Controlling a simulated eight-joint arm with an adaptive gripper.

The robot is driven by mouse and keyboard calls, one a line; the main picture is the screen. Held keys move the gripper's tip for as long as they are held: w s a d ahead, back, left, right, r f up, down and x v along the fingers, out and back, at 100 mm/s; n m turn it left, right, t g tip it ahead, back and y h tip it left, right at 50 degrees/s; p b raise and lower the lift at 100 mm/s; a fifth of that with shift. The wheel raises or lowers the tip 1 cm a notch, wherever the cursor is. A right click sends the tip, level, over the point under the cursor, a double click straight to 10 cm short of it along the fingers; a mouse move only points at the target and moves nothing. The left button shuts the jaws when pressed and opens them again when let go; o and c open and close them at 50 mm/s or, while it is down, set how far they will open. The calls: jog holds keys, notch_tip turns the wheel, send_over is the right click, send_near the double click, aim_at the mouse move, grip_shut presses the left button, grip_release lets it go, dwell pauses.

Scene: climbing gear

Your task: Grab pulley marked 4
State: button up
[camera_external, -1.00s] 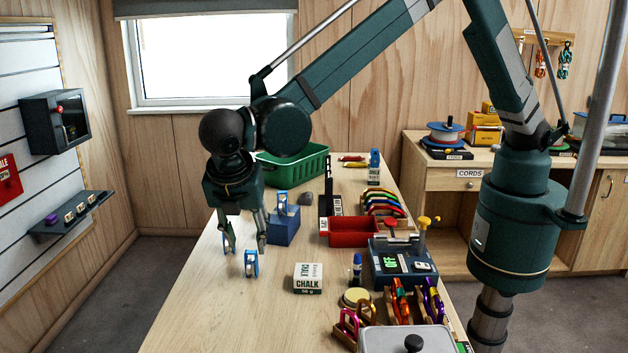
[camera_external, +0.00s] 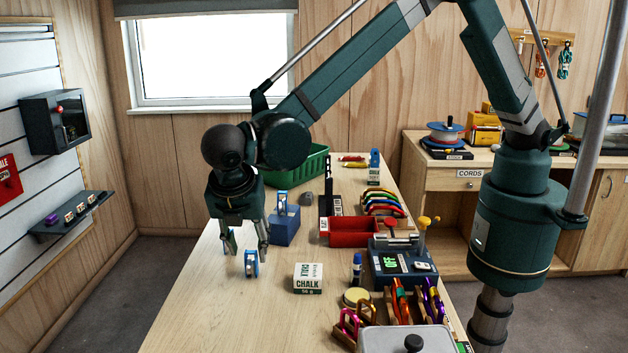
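A blue-and-white pulley (camera_external: 251,264) stands upright on the bench, below and in front of my gripper. A second blue-and-white pulley (camera_external: 282,203) is at the blue block (camera_external: 285,228), to the right of and beyond my gripper. My gripper (camera_external: 245,251) points down, fingers apart, just above the bench. I see nothing held between them.
A chalk box (camera_external: 308,279) stands to the right of the near pulley. Further right are a red tray (camera_external: 353,232), a scale-like device (camera_external: 400,262) and a rack of carabiners (camera_external: 408,306). A green crate (camera_external: 300,166) is behind. The bench's front left is clear.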

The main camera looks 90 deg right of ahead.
aim_at(250, 253)
jog(key=shift+f, duration=0.1)
jog(key=shift+p+x, duration=0.3)
jog(key=shift+x, duration=2.2)
jog(key=c, duration=1)
